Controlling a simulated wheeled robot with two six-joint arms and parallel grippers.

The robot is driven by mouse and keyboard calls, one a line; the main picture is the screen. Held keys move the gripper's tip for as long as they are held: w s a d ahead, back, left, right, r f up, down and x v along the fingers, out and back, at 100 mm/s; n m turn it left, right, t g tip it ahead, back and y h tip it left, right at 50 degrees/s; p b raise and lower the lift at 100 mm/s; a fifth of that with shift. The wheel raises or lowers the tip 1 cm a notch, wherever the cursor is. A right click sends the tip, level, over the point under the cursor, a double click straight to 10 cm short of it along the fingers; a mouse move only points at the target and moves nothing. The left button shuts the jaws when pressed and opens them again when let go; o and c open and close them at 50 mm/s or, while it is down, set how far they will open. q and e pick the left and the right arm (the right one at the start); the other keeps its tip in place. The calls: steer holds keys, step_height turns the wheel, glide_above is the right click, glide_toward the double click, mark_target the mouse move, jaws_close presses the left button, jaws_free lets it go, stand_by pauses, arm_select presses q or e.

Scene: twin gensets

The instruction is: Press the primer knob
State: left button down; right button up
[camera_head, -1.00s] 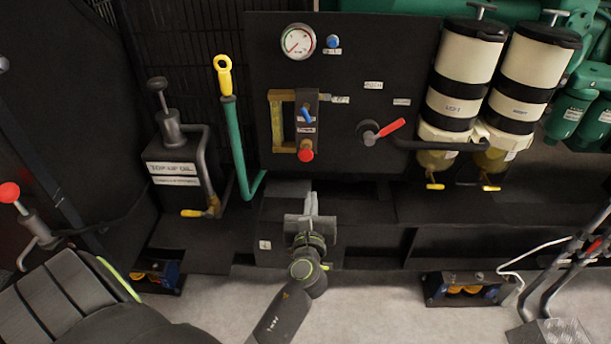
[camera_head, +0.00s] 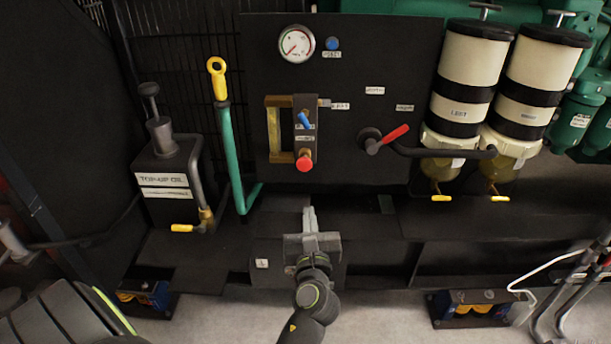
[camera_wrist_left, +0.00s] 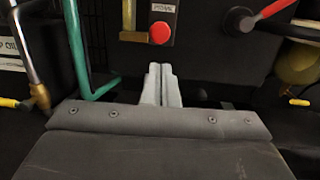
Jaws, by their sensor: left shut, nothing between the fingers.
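The primer knob appears to be the red round knob (camera_head: 305,162) at the bottom of a small dark block on the black panel (camera_head: 225,60). It also shows in the left wrist view (camera_wrist_left: 159,33), just above the fingertips, under a label that is partly readable. My left gripper (camera_head: 309,212) is shut and empty. In the head view its fingertips point up toward the panel and sit below the red knob, apart from it. My right gripper is in neither view.
A blue lever (camera_head: 305,120) sits above the red knob. A red-handled valve (camera_head: 394,134) is to its right, and a green pipe lever (camera_head: 228,150) with a yellow grip to its left. A top-up oil can (camera_head: 165,180) and two filters (camera_head: 466,75) flank the panel.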

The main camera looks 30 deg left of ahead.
arm_select(q)
glide_toward(305, 167)
steer(key=b+x, duration=0.2)
steer(key=x, duration=0.3)
steer(key=shift+a, duration=0.1)
steer(key=shift+b+x, duration=0.55)
steer(key=shift+x, duration=0.25)
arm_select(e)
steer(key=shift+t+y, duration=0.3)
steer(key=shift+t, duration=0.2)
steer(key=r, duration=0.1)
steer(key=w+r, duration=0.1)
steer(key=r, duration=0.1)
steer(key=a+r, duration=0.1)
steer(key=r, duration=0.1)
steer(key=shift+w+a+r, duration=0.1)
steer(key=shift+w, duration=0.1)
